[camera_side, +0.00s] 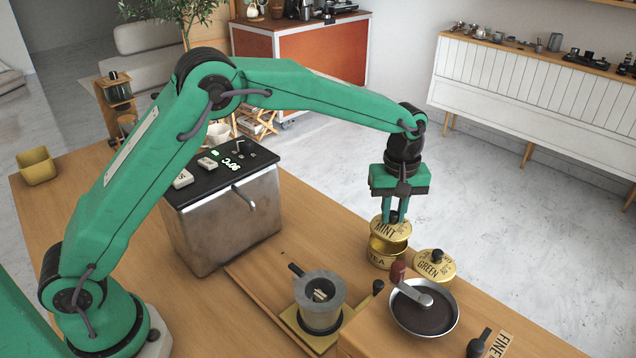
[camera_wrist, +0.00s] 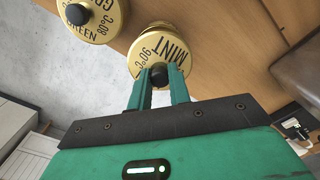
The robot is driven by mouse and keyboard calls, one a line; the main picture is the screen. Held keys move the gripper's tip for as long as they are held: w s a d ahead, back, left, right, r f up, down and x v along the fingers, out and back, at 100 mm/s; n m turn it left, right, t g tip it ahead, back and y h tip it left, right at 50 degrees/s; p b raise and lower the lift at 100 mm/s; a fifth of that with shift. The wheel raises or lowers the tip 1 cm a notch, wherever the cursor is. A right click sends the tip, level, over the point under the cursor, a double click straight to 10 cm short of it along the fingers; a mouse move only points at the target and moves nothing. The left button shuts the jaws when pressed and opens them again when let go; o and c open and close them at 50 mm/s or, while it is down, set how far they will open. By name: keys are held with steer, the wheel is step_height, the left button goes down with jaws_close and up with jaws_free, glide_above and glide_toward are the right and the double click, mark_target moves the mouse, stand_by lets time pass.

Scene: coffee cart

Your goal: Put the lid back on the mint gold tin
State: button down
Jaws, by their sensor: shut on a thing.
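The gold lid lettered MINT (camera_side: 391,230) is held by its dark knob between the two fingers of my gripper (camera_side: 393,216). In the wrist view, the MINT lid (camera_wrist: 158,52) fills the space past the fingertips, and my gripper (camera_wrist: 160,77) is closed on the knob. The gold tin (camera_side: 384,256), with TEA on its side, stands upright on the counter just under the lid. The lid looks slightly offset to the right of the tin in the side view. I cannot tell whether lid and rim touch. The lid hides most of the tin's opening.
A gold tin lidded GREEN (camera_side: 435,266) stands close to the right; its lid also shows in the wrist view (camera_wrist: 95,18). A pan with dark contents (camera_side: 425,308), a grey grinder-like cup (camera_side: 320,300) and a metal machine (camera_side: 222,210) stand on the wooden counter.

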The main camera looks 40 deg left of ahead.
steer(key=shift+f, duration=1.55)
steer(key=shift+f, duration=0.15)
stand_by(1.2)
steer(key=c, duration=0.7)
jaws_free()
steer(key=shift+c, duration=0.2)
steer(key=shift+r, duration=3.55)
